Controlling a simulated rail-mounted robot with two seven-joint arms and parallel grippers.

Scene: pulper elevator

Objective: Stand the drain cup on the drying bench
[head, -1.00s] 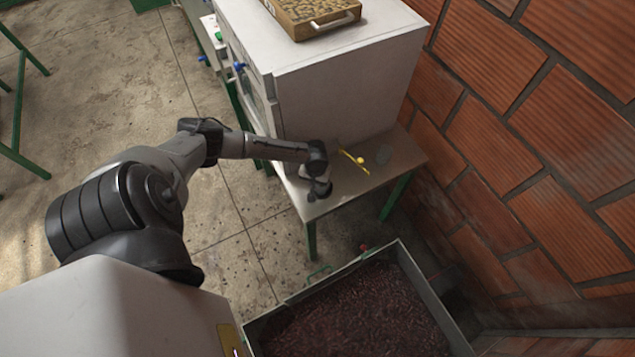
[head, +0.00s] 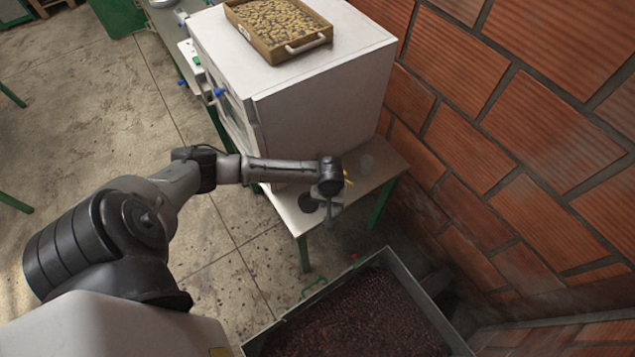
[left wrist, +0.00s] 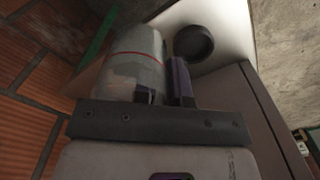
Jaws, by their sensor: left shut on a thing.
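My left gripper (head: 330,208) is shut on a pale, see-through cup with a red line (left wrist: 138,65), which looks like the drain cup. In the left wrist view the cup lies between the fingers, and one dark finger shows at its right side. The cup is hard to make out in the head view. The gripper is over the front edge of a metal-topped bench with green legs (head: 385,172). A dark round piece (head: 308,203) sits on the bench just left of the gripper; it also shows in the left wrist view (left wrist: 193,43). My right gripper is not in view.
A large white cabinet (head: 320,120) fills most of the bench and carries a wooden tray of beans (head: 285,25). A yellow item (head: 350,178) and a grey round item (head: 367,162) lie near the gripper. A bin of dark red pulp (head: 350,315) stands in front; a brick wall is right.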

